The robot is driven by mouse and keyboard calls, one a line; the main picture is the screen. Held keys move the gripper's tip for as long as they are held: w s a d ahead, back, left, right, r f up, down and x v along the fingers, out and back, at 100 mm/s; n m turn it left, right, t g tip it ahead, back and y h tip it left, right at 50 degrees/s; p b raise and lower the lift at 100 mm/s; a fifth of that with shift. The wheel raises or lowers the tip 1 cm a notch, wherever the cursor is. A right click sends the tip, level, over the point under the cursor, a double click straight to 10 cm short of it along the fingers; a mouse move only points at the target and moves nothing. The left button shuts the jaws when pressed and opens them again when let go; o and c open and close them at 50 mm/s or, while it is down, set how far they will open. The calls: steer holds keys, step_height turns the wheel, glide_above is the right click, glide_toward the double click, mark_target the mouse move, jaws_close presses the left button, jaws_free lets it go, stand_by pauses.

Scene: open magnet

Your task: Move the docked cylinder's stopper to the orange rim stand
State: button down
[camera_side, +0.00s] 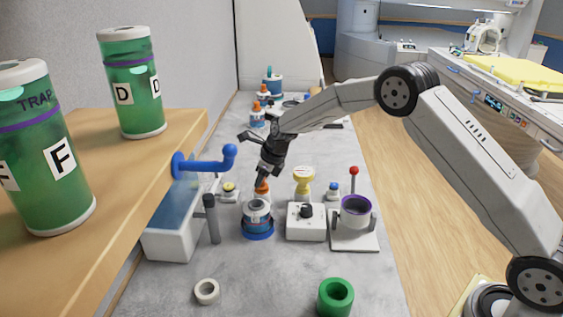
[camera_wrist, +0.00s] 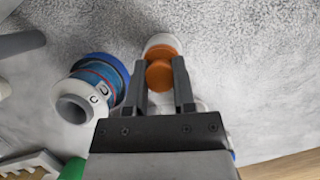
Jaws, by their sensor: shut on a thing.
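The docked cylinder (camera_side: 257,214) stands upright in a blue base (camera_side: 258,235) on the grey bench. In the wrist view the cylinder (camera_wrist: 98,85) has blue and white bands, lettering and an open-looking top. My gripper (camera_side: 263,180) is just above and beside it, pointing down. It is shut on the orange stopper (camera_side: 263,189). In the wrist view the stopper (camera_wrist: 160,72), orange with a white end, sits between the fingertips of my gripper (camera_wrist: 166,88), apart from the cylinder.
To the right are a yellow funnel-shaped piece (camera_side: 303,178), a white knob box (camera_side: 306,222) and a purple-rimmed cup (camera_side: 356,206). A green ring (camera_side: 336,297) and white ring (camera_side: 207,291) lie in front.

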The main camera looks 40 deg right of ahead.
steer(key=shift+f, duration=0.2)
steer(key=shift+c, duration=2.2)
jaws_free()
steer(key=shift+r, duration=0.75)
steer(key=v, duration=1.1)
steer(key=shift+s+r, duration=0.2)
steer(key=shift+d, duration=0.1)
